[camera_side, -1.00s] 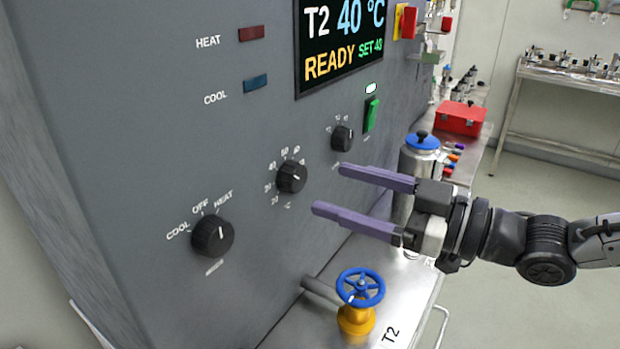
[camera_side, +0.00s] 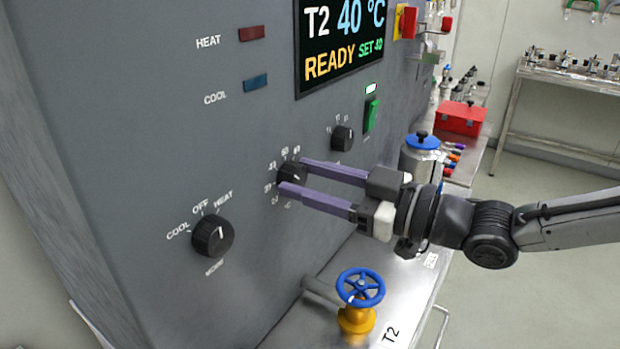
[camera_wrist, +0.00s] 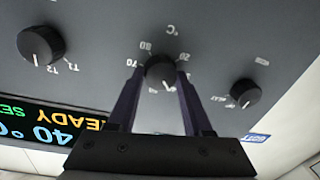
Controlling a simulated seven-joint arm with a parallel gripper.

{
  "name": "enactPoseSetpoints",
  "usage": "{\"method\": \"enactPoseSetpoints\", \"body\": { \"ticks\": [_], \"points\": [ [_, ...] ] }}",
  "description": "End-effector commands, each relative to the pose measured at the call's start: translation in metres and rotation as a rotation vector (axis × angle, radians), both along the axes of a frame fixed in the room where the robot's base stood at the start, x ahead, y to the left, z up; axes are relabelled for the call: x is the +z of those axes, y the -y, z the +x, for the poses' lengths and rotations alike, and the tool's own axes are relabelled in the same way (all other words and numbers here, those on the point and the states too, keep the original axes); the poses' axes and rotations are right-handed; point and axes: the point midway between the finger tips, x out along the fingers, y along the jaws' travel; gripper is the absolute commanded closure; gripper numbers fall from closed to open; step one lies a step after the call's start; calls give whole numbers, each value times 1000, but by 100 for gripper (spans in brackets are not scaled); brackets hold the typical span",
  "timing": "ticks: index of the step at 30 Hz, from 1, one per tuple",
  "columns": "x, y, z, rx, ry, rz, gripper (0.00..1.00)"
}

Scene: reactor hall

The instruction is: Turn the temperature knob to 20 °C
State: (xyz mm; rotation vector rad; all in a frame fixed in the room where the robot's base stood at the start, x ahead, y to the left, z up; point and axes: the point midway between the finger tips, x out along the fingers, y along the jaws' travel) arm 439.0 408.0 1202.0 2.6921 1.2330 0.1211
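The temperature knob (camera_side: 293,174) is a round black dial on the grey panel, with a scale of numbers around it. My gripper (camera_side: 291,175) has its two purple fingers at opposite sides of this knob, pointing at the panel. In the wrist view the knob (camera_wrist: 160,70) sits between the fingertips with no clear gap, so the gripper looks shut on it. The fingers hide part of the knob and scale. The display (camera_side: 341,42) reads T2 40 °C, READY and SET 40.
The mode knob (camera_side: 212,236) with COOL, OFF and HEAT is at lower left. A smaller selector knob (camera_side: 342,138) and a green switch (camera_side: 371,115) are at upper right. A blue-wheeled valve (camera_side: 360,287) stands below. Open air lies in front of the panel.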

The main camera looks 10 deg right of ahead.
Motion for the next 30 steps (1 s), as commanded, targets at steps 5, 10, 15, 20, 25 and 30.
{"method": "enactPoseSetpoints", "body": {
  "ticks": [5,10,15,20,25,30],
  "points": [
    [0,0,0,0,0,0,95],
    [0,0,0,0,2,-2,100],
    [0,0,0,0,23,-22,100],
    [1,0,0,0,76,-75,100],
    [1,0,-1,0,167,-165,100],
    [1,-1,-1,0,278,-278,100]
  ]
}}
